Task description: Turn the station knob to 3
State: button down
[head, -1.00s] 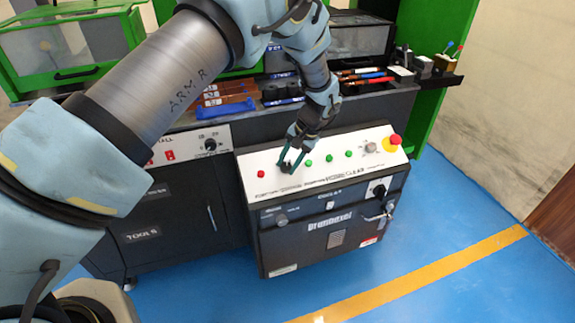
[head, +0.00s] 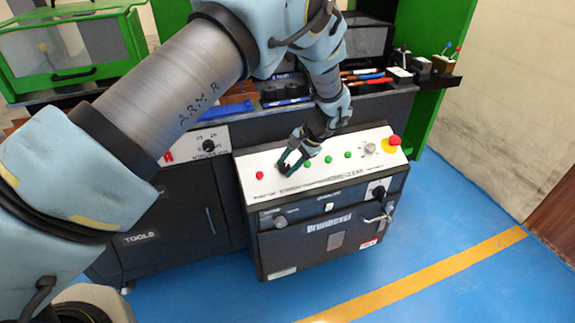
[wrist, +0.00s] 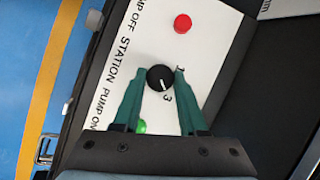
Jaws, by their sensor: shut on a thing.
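The station knob (wrist: 160,77) is a round black knob with a white pointer line, on the white panel by the word STATION. In the wrist view its pointer line is at the lower side and points roughly toward the printed 3 (wrist: 168,98). A printed 1 shows at the knob's right, partly beside a finger. My gripper (wrist: 161,74) has its two green fingers on either side of the knob, shut on it. In the head view my gripper (head: 288,166) is at the panel's left part and mostly hides the knob.
A red button (wrist: 182,23) and a green button (wrist: 139,127) flank the knob on the panel. Further right are more green buttons (head: 347,155), a grey knob (head: 370,149) and a red emergency stop (head: 395,140). A tool shelf stands behind.

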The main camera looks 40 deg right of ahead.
jog(key=shift+c, duration=2.2)
grip_release()
jog(key=b+v, duration=0.1)
jog(key=v, duration=0.9)
jog(key=shift+s+r, duration=0.15)
jog(key=shift+r, duration=0.25)
jog(key=shift+d, duration=0.1)
